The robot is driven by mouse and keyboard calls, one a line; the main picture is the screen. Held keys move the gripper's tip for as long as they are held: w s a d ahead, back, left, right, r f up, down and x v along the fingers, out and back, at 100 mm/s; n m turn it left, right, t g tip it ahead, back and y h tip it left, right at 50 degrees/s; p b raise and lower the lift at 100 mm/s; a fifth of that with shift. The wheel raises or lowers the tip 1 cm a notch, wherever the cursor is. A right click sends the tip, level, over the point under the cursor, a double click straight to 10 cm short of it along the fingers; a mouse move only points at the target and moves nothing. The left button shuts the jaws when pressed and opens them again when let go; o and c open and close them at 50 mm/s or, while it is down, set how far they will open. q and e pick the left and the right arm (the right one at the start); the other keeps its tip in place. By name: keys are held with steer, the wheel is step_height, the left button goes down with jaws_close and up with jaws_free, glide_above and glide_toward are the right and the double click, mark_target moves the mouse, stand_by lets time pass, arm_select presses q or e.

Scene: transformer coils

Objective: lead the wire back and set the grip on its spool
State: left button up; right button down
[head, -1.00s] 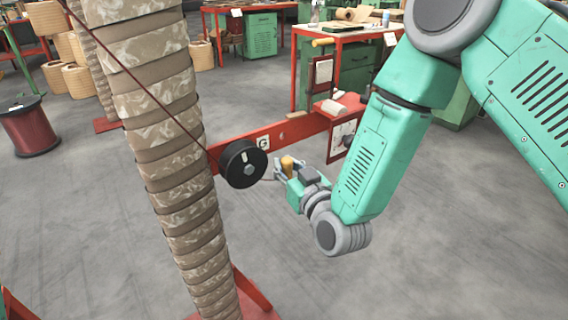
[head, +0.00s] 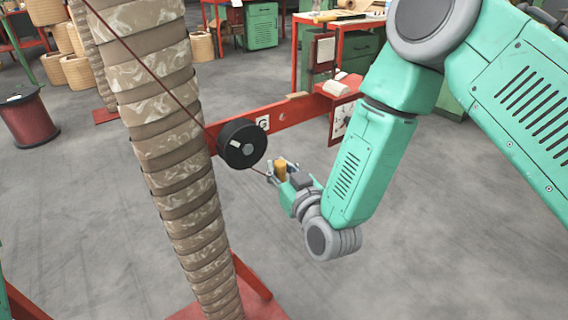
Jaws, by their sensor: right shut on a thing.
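A black round spool (head: 242,144) with a grey hub is mounted on a red arm beside the tall, tape-wrapped coil column (head: 172,140). A thin dark red wire (head: 140,58) runs from the upper left across the column to the spool. It shows again from the spool's lower edge to my right gripper (head: 276,176). My right gripper is shut on a small orange grip (head: 280,168), just right of and below the spool and apart from it. The fingertips are small and partly hidden by the grip. My left gripper is not in view.
A red wire drum (head: 29,120) stands on the floor at left. Benches and tan coils are farther back. The floor below my right gripper is clear.

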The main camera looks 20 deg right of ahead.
mark_target(197, 195)
steer(key=s+a, duration=0.2)
steer(key=a, duration=0.3)
steer(key=s+a+p, duration=0.1)
steer(key=s+a, duration=0.1)
steer(key=a, duration=0.4)
steer(key=s+a, duration=0.2)
steer(key=a, duration=0.4)
steer(key=shift+p, duration=0.4)
steer(key=shift+d, duration=0.1)
steer(key=shift+r+n+y, duration=0.1)
steer(key=shift+n+y, duration=0.6)
steer(key=shift+y, duration=0.2)
steer(key=shift+n+g+y, duration=0.3)
steer(key=shift+g+y, duration=0.1)
steer(key=shift+y, duration=0.2)
